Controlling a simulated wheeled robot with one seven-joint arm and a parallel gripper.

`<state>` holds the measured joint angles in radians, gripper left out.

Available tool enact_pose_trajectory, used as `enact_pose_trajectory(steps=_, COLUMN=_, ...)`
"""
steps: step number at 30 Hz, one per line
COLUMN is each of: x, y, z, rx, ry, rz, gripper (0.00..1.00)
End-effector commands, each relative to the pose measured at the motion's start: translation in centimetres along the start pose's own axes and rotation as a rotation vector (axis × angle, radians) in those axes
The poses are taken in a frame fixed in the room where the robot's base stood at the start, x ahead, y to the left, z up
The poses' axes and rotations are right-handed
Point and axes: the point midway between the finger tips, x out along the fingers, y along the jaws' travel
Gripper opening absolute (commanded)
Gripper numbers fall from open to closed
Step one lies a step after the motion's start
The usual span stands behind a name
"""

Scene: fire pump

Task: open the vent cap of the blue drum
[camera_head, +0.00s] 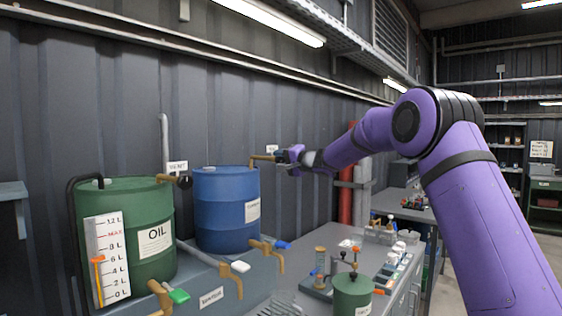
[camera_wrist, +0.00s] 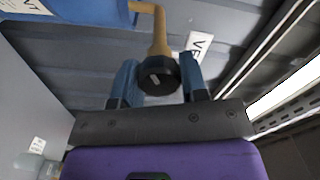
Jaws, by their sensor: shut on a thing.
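The blue drum (camera_head: 226,209) stands on a grey ledge against the wall, right of the green oil drum. A brass vent pipe (camera_head: 264,157) comes off its upper right side. In the wrist view the pipe (camera_wrist: 159,30) ends in a round black vent cap (camera_wrist: 158,75) with a pale mark on its face. My gripper (camera_wrist: 158,84) has its two blue fingers on either side of the cap, shut on it. In the head view my gripper (camera_head: 286,156) is at the pipe's end and hides most of the cap.
The green oil drum (camera_head: 130,228) has a similar dark cap (camera_head: 184,181) on its own pipe. Brass taps (camera_head: 236,278) stick out below the drums. A bench (camera_head: 340,262) with small parts and a green canister (camera_head: 352,294) stands lower right. A red pipe (camera_head: 346,200) runs up the wall behind my arm.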

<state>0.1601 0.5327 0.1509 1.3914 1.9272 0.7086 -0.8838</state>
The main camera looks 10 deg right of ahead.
Motion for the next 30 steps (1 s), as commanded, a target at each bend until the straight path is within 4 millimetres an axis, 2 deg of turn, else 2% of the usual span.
enact_pose_trajectory(steps=19, x=0.01, y=0.24, z=0.11, rx=-0.050, ry=-0.002, rz=0.004, gripper=0.16)
enact_pose_trajectory(steps=20, x=0.01, y=0.24, z=0.11, rx=-0.049, ry=-0.002, rz=0.004, gripper=0.45)
enact_pose_trajectory(steps=21, x=0.01, y=0.24, z=0.12, rx=-0.049, ry=-0.002, rz=0.004, gripper=0.54)
enact_pose_trajectory(steps=23, x=0.01, y=0.21, z=0.10, rx=-0.049, ry=-0.002, rz=0.003, gripper=0.66)
enact_pose_trajectory(steps=30, x=0.00, y=0.10, z=0.05, rx=-0.049, ry=-0.001, rz=0.002, gripper=0.66)
